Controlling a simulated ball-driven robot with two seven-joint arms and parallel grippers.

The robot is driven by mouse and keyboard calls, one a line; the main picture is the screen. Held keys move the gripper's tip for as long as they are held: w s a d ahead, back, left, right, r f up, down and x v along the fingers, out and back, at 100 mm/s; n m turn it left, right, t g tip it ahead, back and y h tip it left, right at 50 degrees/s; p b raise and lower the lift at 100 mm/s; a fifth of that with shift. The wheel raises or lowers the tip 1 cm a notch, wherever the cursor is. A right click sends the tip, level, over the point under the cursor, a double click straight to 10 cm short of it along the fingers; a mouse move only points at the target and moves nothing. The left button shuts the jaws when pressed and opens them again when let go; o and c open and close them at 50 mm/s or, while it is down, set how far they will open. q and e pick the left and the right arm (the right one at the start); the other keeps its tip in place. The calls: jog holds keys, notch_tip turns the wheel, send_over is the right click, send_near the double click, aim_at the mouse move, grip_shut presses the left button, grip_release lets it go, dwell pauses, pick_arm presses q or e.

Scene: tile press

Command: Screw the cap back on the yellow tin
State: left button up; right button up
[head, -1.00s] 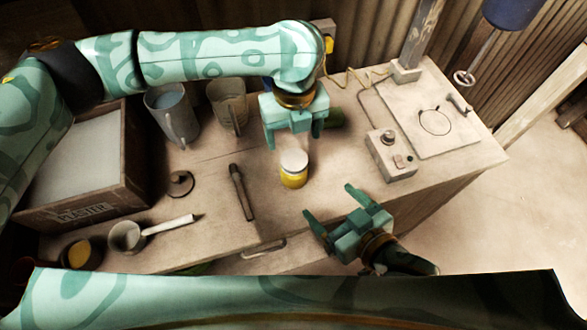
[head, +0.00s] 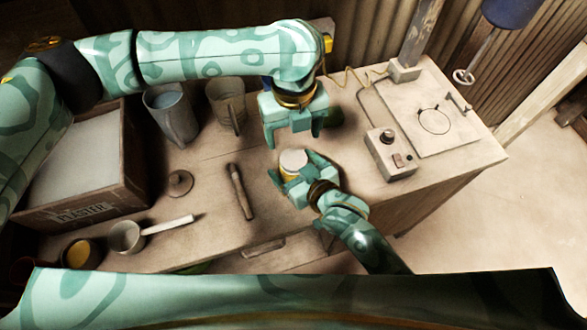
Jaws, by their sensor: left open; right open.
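The yellow tin (head: 291,177) stands upright on the bench, mostly hidden by my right gripper. A pale round cap (head: 293,160) sits on its top; I cannot tell whether it is screwed down. My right gripper (head: 297,173) is open, with its fingers around the tin's sides from the lower right. My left gripper (head: 293,137) is open and empty, pointing down just behind and above the tin.
A dark-handled tool (head: 240,191) lies left of the tin, with a small round knobbed disc (head: 180,183) beyond. Two jugs (head: 171,113) (head: 227,105) stand at the back. A control box (head: 390,154) is at right. A plaster crate (head: 78,211) and a ladle (head: 127,237) are at left.

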jog(key=shift+w+a+f, duration=0.15)
jog(key=shift+w+a, duration=0.05)
jog(key=shift+w, duration=0.1)
